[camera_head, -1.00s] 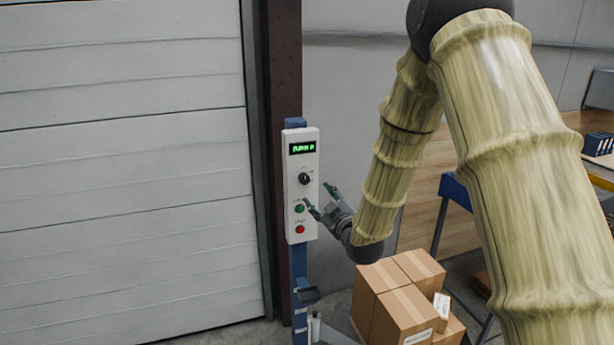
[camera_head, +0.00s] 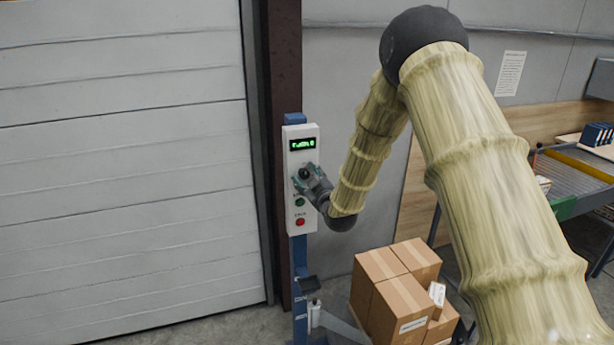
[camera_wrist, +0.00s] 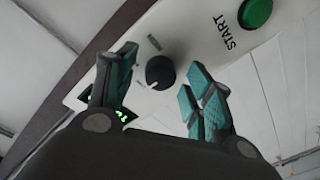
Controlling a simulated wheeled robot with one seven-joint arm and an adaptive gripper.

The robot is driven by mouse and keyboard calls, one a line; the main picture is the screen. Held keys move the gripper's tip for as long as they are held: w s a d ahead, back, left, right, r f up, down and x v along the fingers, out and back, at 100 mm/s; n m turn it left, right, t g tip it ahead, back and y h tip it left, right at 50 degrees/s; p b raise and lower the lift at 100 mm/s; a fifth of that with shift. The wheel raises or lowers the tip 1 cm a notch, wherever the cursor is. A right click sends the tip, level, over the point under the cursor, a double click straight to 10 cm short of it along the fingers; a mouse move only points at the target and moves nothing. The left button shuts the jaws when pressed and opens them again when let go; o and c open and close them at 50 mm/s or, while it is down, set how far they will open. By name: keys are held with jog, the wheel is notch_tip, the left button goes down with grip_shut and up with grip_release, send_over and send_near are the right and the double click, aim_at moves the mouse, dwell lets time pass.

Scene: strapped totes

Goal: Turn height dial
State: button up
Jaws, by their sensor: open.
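The black height dial (camera_wrist: 160,72) is on a white control panel (camera_head: 311,140) that is fixed to a blue post. In the wrist view the dial lies between the two teal fingers of my gripper (camera_wrist: 158,85), with a gap on each side. My gripper (camera_head: 304,177) is open at the panel front in the head view, with the dial (camera_head: 304,173) partly hidden by it. A green display (camera_head: 302,144) sits above the dial. The green START button (camera_wrist: 255,12) and the red button (camera_head: 300,222) are below it.
A grey roller door (camera_head: 120,180) fills the left. Stacked cardboard boxes (camera_head: 388,265) stand on the floor below my arm. A conveyor table (camera_head: 575,170) is at the right. A sign (camera_head: 511,73) hangs on the back wall.

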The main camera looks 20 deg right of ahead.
jog(key=c, duration=1)
